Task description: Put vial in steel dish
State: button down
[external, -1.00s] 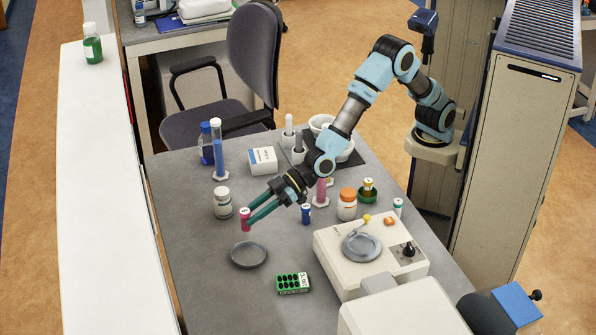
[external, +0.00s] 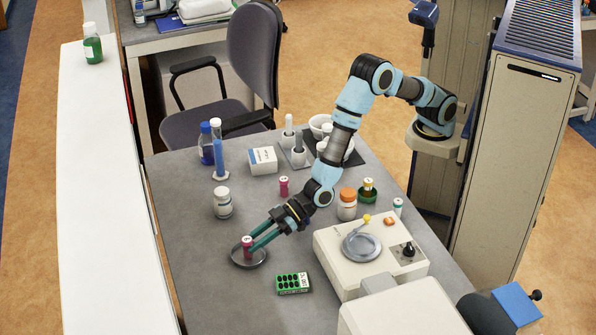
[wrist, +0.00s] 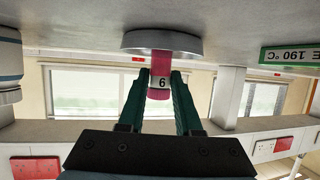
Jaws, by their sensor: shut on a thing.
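A small pink-red vial (external: 247,243) with a white label is between the fingers of my gripper (external: 250,246), which is shut on it. The vial is upright over the grey steel dish (external: 261,263), its lower end within the dish's outline. The wrist view, which is upside down, also shows the vial (wrist: 160,68) between both fingertips, with its lower part overlapping the dish (wrist: 187,44). I cannot tell whether the vial touches the dish floor. The fingers hide part of the dish in the external view.
A green block with dark holes (external: 292,283) lies right of the dish. A white instrument with a round metal plate (external: 361,246) stands farther right. A white jar (external: 222,203) and another pink vial (external: 284,186) stand behind. The table left of the dish is clear.

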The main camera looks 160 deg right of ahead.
jog(key=shift+f, duration=0.2)
jog(key=c, duration=0.6)
grip_release()
jog(key=shift+r, duration=0.15)
jog(key=shift+r, duration=0.15)
jog(key=b+v, duration=0.3)
jog(key=v, duration=0.9)
